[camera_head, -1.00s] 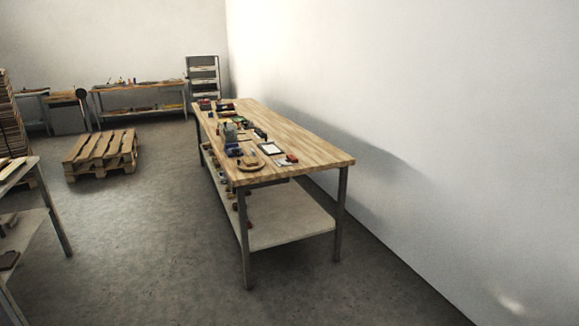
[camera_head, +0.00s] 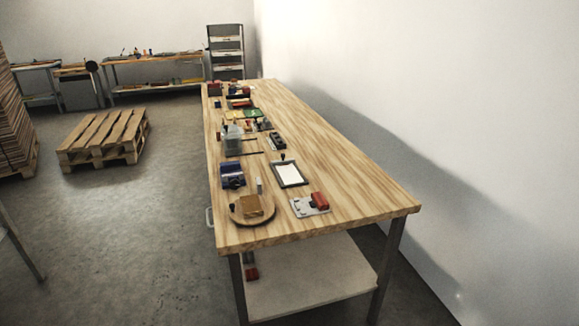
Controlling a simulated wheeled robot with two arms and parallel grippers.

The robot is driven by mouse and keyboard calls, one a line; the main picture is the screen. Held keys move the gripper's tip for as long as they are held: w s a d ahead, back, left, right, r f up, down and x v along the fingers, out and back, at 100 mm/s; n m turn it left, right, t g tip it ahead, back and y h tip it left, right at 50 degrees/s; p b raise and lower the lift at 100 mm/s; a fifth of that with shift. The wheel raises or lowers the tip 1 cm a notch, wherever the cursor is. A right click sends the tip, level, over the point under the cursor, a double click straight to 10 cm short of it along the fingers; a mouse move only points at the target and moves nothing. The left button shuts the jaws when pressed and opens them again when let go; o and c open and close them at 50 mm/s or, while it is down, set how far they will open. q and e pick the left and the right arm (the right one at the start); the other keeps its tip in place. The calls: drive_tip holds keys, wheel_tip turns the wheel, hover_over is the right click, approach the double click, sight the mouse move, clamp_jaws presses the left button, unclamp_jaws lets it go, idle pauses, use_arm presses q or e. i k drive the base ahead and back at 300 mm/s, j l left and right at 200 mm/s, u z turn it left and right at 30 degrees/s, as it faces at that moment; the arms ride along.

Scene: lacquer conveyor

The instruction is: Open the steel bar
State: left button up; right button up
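A small pale bar-shaped handle (camera_head: 209,217) shows at the left side of the long wooden table, just below the tabletop near its front left corner. It may be the steel bar, but it is too small to be sure. What it is fixed to is hidden by the table edge. Neither of my grippers is in view.
The wooden table (camera_head: 345,180) carries a round wooden board (camera_head: 240,218), a framed white panel (camera_head: 289,173), a red-topped device (camera_head: 319,200) and a blue block (camera_head: 231,170). A pallet (camera_head: 100,138) lies at the left.

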sight(275, 162)
drive_tip(key=i+l+u, duration=0.4)
drive_tip(key=i+l, duration=0.65)
